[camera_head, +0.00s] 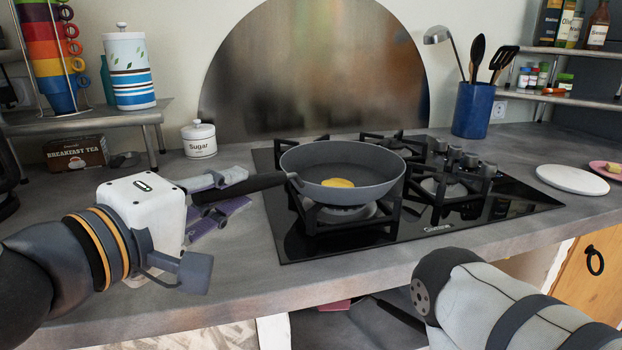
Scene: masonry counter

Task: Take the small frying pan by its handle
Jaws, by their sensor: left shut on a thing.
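The small grey frying pan (380,185) sits on a front-left burner of the black gas hob (470,215), level, with its dark handle (262,182) pointing left. A small yellow-orange piece of food (337,183) lies in the pan. My left gripper (225,190) comes in from the left and is shut on the handle near its outer end; the fingers partly hide it. My right arm shows at the lower right, but its gripper is not seen.
A white sugar jar (199,141) and a breakfast tea box (75,153) stand behind my left gripper. A blue utensil pot (472,110) stands behind the hob. A white plate (572,180) lies to the right. Bare counter lies in front of the hob.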

